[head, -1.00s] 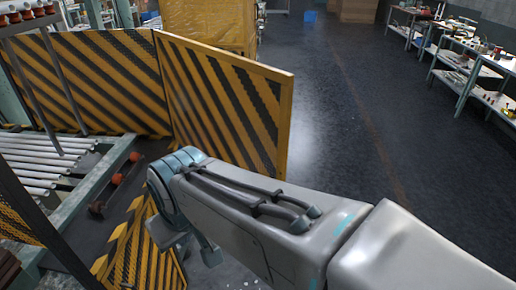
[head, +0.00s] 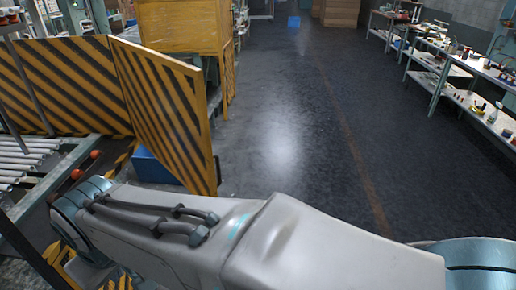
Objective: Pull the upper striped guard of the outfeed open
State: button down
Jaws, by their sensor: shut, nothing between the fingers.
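The upper striped guard (head: 165,112), a yellow and black panel, stands upright at the left of the head view. Its left edge meets another striped panel (head: 62,85), and it stands at an angle to that panel, its free right edge toward the open floor. My arm crosses the foreground below the guard, with a visible gap at the guard's free lower corner. My gripper is not in view; the far end of the arm is at the lower left. More striped surface (head: 115,281) shows low down, partly hidden by my arm.
The roller conveyor (head: 28,155) lies at the left. A blue box (head: 155,166) sits on the floor beneath the guard. A yellow enclosure (head: 185,25) stands behind. Workbenches (head: 470,75) line the right wall. The dark floor between is clear.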

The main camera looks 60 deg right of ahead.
aim_at(192, 82)
jog(key=k, duration=0.6)
jog(key=z, duration=1)
jog(key=i, duration=0.5)
jog(key=z, duration=0.05)
